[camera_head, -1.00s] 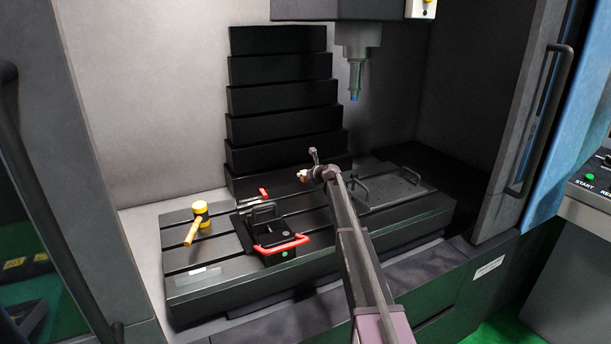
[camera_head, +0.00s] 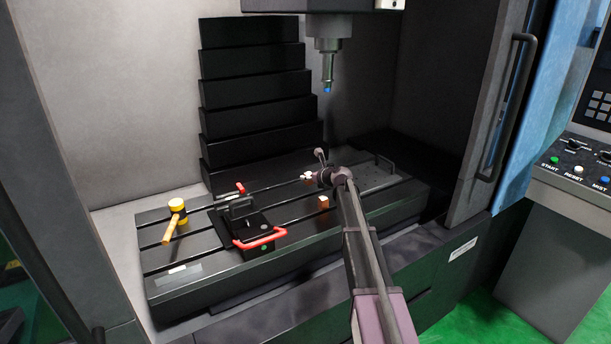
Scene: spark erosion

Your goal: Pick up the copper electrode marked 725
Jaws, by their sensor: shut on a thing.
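My gripper (camera_head: 316,176) is small in the head view, above the right half of the black slotted table. It is shut on a small copper-coloured block with a pale top (camera_head: 307,177), at the left tip of the arm. The fingers are too small to make out clearly. A second copper block with a white top (camera_head: 324,202) stands on the table just below the gripper in the picture, left of my forearm. No number can be read on either block, so I cannot tell which is marked 725.
A dark vise with a red handle (camera_head: 262,239) sits left of the gripper on the slotted table (camera_head: 190,283). A yellow mallet (camera_head: 175,218) lies further left. The machine spindle (camera_head: 328,65) hangs above. A dark plate with a handle (camera_head: 384,164) is at right.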

